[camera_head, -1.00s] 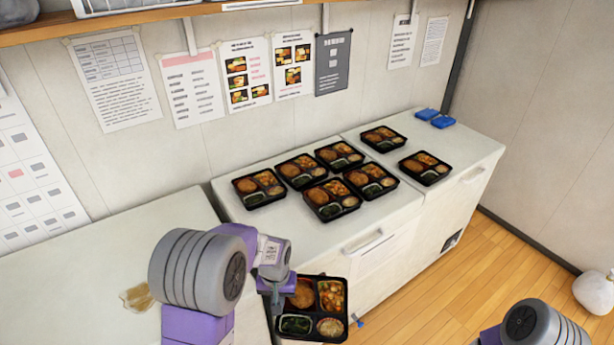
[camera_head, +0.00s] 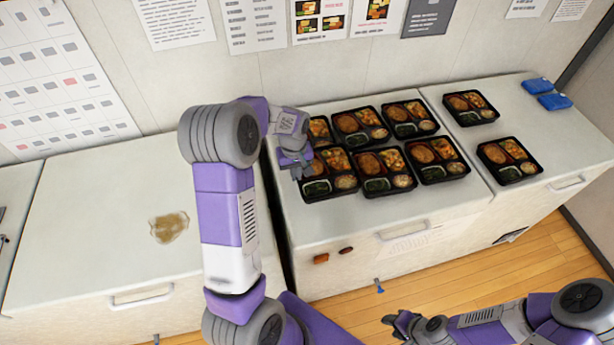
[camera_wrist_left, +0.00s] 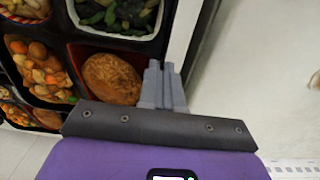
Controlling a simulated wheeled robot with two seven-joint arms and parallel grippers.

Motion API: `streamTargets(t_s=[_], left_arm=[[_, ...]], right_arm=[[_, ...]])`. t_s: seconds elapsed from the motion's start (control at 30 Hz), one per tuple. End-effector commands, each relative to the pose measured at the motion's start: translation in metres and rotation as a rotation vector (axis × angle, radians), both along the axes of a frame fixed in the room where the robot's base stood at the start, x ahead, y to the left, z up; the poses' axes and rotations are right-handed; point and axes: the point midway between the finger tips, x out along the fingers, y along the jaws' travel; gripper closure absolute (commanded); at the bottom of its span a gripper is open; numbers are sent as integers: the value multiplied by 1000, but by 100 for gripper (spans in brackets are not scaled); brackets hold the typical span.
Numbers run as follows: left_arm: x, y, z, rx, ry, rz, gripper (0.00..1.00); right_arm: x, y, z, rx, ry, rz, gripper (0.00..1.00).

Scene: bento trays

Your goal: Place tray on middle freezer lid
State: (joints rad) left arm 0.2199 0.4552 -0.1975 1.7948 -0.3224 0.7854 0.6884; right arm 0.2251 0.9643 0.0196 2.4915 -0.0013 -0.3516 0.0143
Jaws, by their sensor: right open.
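A black bento tray (camera_head: 316,198) with several foods is at the front left of the middle freezer lid (camera_head: 440,207), left of the other front-row trays. It looks level; whether its base touches the lid is hard to tell. My left gripper (camera_head: 301,170) is at its left edge. In the left wrist view the fingers (camera_wrist_left: 163,88) are close together, straddling the rim of the tray (camera_wrist_left: 165,30) beside a brown croquette, and appear shut on it. My right gripper (camera_head: 398,322) is open and empty, low in front of the freezers.
Several other trays (camera_head: 380,190) stand close together on the middle lid. Two trays (camera_head: 510,172) and blue items (camera_head: 553,101) are on the right freezer. The left freezer lid (camera_head: 90,225) holds a brownish stain (camera_head: 169,227).

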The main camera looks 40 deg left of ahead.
Motion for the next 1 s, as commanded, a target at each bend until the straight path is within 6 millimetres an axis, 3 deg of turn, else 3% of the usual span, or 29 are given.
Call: streamTargets(t_s=[0.1, 0.33, 0.5, 0.9, 1.0], left_arm=[[0, 0, -20, -1, 0, 0, 100], [0, 0, -39, 0, 0, 0, 100], [0, 0, -63, -1, 1, -1, 100], [1, 0, -70, 1, -3, -1, 100], [0, 0, -70, 0, -1, -1, 84]], right_arm=[[0, 0, -2, 0, -1, 0, 57], [0, 0, -2, 0, -1, 0, 57], [0, 0, -4, 0, -1, 0, 57], [1, 0, -8, 0, -1, 0, 57], [1, 0, -7, 0, -1, 0, 57]])
